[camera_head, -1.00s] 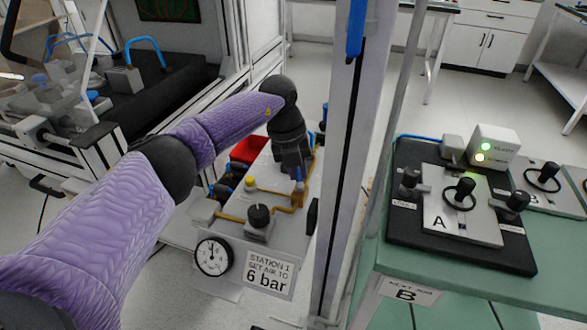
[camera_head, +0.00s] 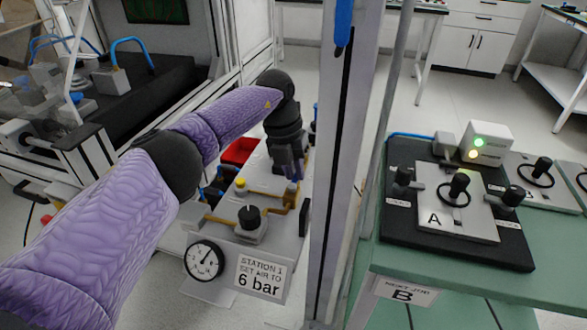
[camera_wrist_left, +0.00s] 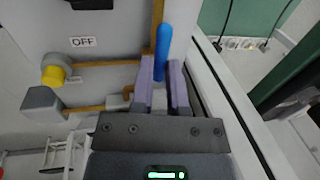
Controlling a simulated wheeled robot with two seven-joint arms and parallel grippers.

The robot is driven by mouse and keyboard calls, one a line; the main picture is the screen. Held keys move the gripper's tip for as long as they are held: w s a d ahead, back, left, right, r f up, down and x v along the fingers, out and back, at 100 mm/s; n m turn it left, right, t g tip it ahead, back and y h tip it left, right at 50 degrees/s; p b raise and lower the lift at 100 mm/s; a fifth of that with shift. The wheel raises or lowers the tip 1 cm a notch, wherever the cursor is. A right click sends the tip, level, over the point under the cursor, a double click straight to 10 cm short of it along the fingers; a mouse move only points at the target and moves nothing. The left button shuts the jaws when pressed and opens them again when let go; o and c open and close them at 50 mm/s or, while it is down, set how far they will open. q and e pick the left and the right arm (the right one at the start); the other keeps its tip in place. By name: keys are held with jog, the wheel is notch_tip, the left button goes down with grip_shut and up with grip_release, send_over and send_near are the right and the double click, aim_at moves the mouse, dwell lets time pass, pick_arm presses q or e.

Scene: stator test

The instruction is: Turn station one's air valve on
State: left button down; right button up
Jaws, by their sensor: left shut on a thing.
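Station one's panel (camera_head: 225,225) stands at lower centre in the head view. My left gripper (camera_head: 293,172) reaches over its far right part. In the left wrist view, the left gripper's fingers (camera_wrist_left: 163,78) are closed around the lower end of a blue valve handle (camera_wrist_left: 163,45). The handle lies nearly in line with the brass pipe (camera_wrist_left: 155,22) beside it. An OFF label (camera_wrist_left: 83,42) is on the panel to the left. The pressure gauge (camera_head: 204,261) has its needle tilted to the upper right. The valve body is mostly hidden by the gripper. My right gripper is not in view.
A black knob (camera_head: 250,217) and a yellow knob (camera_head: 240,186) are on the panel. A "6 bar" sign (camera_head: 260,277) hangs in front. A tall frame post (camera_head: 340,180) stands close to the right. Beyond it is a green bench (camera_head: 450,290) with test fixtures.

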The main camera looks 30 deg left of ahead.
pick_arm(q)
jog(key=c, duration=0.6)
grip_release()
jog(key=shift+r, duration=0.1)
jog(key=r+p, duration=0.1)
jog(key=r, duration=0.2)
jog(key=a+r+p, duration=0.1)
jog(key=r, duration=0.2)
jog(key=a+r+p, duration=0.1)
jog(key=r, duration=0.2)
jog(key=shift+s+r+p, duration=0.2)
jog(key=shift+r+p, duration=0.05)
jog(key=shift+p, duration=0.15)
